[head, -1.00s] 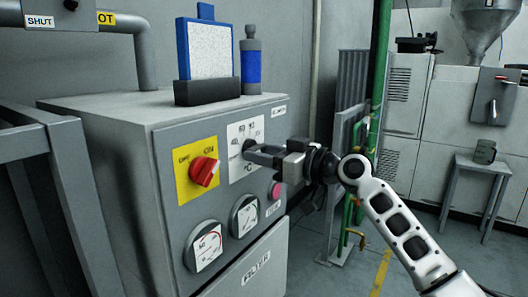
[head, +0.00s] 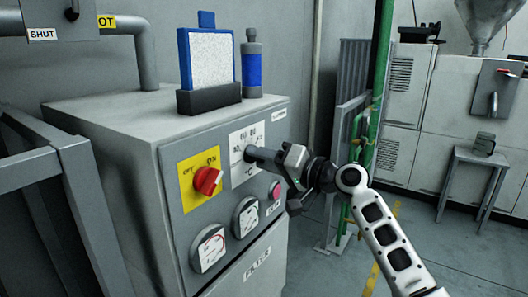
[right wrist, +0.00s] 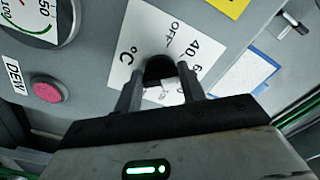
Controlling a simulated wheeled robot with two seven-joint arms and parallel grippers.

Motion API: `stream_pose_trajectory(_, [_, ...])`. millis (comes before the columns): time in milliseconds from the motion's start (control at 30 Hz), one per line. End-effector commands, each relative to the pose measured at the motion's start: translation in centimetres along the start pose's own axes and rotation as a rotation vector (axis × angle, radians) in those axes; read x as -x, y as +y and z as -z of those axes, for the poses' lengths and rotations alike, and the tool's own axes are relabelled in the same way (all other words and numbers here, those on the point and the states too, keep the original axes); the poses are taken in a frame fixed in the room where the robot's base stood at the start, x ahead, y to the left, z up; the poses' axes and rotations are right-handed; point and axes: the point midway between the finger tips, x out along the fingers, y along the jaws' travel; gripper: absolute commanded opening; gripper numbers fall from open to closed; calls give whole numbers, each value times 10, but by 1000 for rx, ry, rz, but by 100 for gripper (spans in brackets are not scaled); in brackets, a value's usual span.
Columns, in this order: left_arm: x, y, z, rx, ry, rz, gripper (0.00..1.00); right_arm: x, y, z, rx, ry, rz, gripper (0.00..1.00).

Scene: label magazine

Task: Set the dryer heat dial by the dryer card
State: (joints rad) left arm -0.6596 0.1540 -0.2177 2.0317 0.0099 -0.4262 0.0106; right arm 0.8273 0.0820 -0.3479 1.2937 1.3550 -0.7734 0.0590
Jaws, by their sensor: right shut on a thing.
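The heat dial's white plate (head: 241,170) is on the front of the grey dryer cabinet (head: 120,130), with numbers, OFF and °C on it. In the right wrist view, the dark dial knob (right wrist: 158,68) sits between the fingers. My right gripper (head: 258,156) is shut on this knob; it also shows in the right wrist view (right wrist: 159,92). The knob's pointer mark is hidden or too small to read. My left gripper is not in view.
A red switch (head: 207,181) on a yellow plate is left of the dial. Two gauges (head: 208,250) are below it, and a pink button (head: 275,191) is at the lower right. A blue-banded bottle (head: 252,68) stands beside the card. A green pipe (head: 379,75) rises behind my right arm.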

Motion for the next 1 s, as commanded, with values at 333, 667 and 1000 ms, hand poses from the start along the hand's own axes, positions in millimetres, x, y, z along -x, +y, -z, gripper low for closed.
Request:
stream_pose_trajectory(333, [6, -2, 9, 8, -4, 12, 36, 0, -2, 1, -227, -1, -1, 17])
stream_pose_trajectory(667, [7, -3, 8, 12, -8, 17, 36, 0, -1, 0, -312, 0, -1, 17])
stream_pose_trajectory(1000, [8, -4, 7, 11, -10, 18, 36, 0, -1, 0, -319, 0, -1, 17])
